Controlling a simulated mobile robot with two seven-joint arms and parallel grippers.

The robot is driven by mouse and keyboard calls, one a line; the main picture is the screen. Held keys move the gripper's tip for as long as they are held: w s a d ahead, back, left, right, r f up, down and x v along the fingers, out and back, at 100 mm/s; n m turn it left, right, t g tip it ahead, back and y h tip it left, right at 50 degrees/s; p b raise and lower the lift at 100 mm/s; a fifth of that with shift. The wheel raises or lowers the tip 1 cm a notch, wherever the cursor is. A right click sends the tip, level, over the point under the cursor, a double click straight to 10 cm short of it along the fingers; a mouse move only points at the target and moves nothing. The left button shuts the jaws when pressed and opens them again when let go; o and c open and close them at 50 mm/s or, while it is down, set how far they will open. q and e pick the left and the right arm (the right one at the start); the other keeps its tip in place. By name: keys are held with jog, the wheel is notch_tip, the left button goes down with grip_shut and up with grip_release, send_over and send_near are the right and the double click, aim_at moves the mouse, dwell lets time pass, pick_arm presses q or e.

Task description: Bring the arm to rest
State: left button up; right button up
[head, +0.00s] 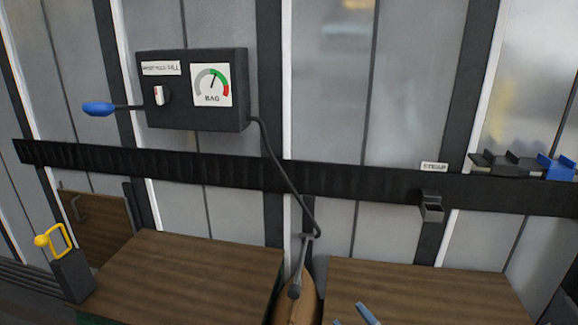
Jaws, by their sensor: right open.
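My right gripper (353,317) shows only as two blue-grey fingertips at the bottom edge, right of centre. The fingertips are apart, with nothing visible between them. They are in front of the right wooden-topped load (425,290), right of the brown bag (309,303). The rest of that arm is below the picture. My left gripper is not in view.
A dark control box (192,90) with a blue-ended lever (98,108), a small switch and a BAG gauge (211,86) is on the wall. Its hose (283,172) runs down to a nozzle (298,275) at the bag. A left wooden-topped load (190,270), yellow-handled block (72,275) and wall holder (431,206) stand nearby.

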jog(key=s+d+f+m+g+h, duration=0.3)
jog(key=s+f+m+g+h, duration=0.15)
jog(key=s+f, duration=0.4)
jog(key=s+d+f+m+g+h, duration=0.3)
jog(key=s+f+m+h, duration=0.15)
jog(key=s+f, duration=0.45)
pick_arm(q)
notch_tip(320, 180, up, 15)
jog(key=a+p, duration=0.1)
jog(key=p, duration=1.8)
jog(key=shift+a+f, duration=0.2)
pick_arm(e)
notch_tip(320, 180, up, 13)
jog(key=d, duration=0.1)
jog(key=shift+d+n, duration=0.15)
jog(key=shift+n, duration=0.15)
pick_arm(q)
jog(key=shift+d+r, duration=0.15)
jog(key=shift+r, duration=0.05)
pick_arm(e)
jog(key=shift+s+r+t, duration=0.1)
jog(key=shift+t, duration=0.15)
jog(key=shift+c, duration=0.7)
